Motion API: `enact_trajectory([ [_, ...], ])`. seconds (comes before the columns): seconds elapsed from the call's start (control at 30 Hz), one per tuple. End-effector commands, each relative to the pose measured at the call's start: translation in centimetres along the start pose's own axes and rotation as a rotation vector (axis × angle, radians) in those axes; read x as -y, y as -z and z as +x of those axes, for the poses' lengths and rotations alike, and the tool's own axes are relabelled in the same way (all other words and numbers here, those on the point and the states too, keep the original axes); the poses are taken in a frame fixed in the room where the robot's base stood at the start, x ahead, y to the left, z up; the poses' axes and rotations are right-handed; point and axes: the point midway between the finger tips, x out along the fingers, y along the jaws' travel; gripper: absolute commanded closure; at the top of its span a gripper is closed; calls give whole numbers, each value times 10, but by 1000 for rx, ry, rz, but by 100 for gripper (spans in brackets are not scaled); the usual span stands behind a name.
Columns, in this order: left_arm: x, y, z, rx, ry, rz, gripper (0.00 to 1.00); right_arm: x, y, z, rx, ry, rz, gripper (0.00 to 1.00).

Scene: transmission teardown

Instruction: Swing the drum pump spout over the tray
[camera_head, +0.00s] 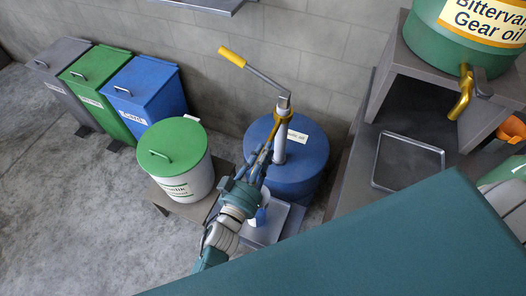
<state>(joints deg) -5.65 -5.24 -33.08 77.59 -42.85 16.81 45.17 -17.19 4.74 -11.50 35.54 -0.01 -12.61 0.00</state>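The drum pump stands upright on a blue drum (310,168); its pale column (280,148) carries a crank with a yellow handle (232,56). A yellow spout (271,139) runs from the pump head down toward the lower left. My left gripper (262,158) is at the spout, its dark fingers beside or around it. The overlap hides whether they are shut on it. A grey metal tray (293,222) lies in front of the drum, partly hidden by my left arm. My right gripper is not in view.
A white bin with a green lid (173,148) stands left of the drum. Grey, green and blue bins (150,88) line the wall. At right, a second shallow tray (408,144) lies below a green gear oil barrel (425,38) with a brass tap (462,92).

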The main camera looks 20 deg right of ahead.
Motion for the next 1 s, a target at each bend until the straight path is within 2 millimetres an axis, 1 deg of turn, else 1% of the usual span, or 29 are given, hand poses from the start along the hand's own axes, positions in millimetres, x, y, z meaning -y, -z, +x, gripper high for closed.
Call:
enact_trajectory([
  [0.33, 0, 1, 0, -3, 0, 0, 67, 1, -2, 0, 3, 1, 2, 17],
  [0.47, 1, 1, -10, -3, 0, 0, 67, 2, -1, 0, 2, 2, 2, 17],
  [0.57, 0, 0, -28, 0, -1, 1, 67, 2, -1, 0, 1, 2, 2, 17],
  [0.8, 0, -1, -80, 1, -1, 0, 67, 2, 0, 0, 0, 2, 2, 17],
  [0.9, 0, -1, -97, 2, 0, 0, 67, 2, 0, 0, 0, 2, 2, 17],
  [1.0, 0, -1, -110, 1, 0, -1, 67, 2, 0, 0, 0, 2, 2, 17],
])
